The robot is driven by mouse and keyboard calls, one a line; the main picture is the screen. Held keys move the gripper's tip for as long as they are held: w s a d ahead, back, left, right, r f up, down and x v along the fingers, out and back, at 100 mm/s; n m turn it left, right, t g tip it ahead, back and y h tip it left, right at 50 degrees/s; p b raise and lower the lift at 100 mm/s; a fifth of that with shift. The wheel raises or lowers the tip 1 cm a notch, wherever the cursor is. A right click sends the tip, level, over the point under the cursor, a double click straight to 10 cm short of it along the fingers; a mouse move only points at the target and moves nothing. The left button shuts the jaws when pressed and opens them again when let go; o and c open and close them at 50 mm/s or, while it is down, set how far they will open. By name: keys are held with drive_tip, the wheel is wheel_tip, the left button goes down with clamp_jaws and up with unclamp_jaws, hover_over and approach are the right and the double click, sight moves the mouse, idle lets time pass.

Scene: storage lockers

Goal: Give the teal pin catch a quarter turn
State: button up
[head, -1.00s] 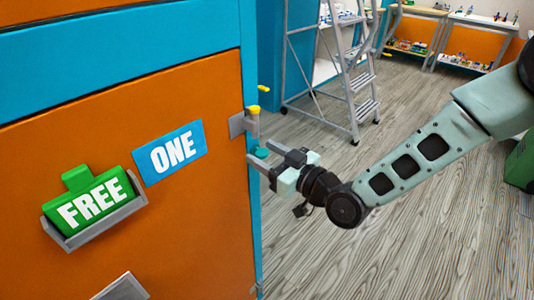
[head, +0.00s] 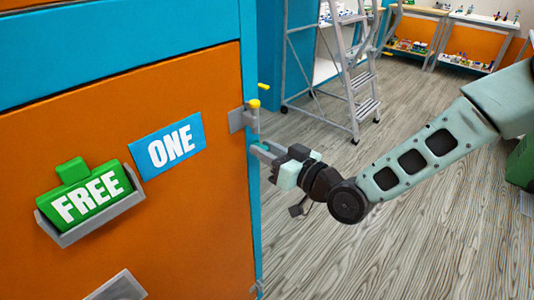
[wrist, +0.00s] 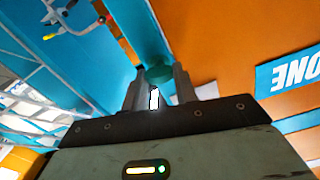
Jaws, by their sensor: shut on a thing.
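The teal pin catch (head: 265,146) sits at the right edge of the orange locker door (head: 95,130), below a grey bracket with a yellow-topped pin (head: 254,104). My gripper (head: 262,152) reaches it from the right, with its fingers at the catch. In the wrist view the teal catch (wrist: 159,74) shows between the two fingertips (wrist: 160,86), with a finger on each side of it. The fingers hide most of the catch in the head view, so its angle is hard to tell.
The door carries a blue ONE label (head: 166,147) and a green FREE tag (head: 90,192) in a grey holder. A rolling ladder (head: 345,70) stands behind on the wooden floor. The floor right of the locker is clear around my arm.

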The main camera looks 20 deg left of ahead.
drive_tip(key=shift+w+d+f+m+b, duration=0.15)
drive_tip(key=shift+m+b, duration=0.9)
drive_tip(key=shift+m, duration=2.75)
drive_tip(key=shift+a+f+m+b, duration=0.1)
drive_tip(key=shift+m+b, duration=0.9)
drive_tip(key=shift+m, duration=2.8)
drive_tip(key=o, duration=1)
drive_tip(key=shift+d, duration=0.1)
drive_tip(key=b+v, duration=0.1)
drive_tip(key=v, duration=1.6)
drive_tip(key=shift+d, duration=0.2)
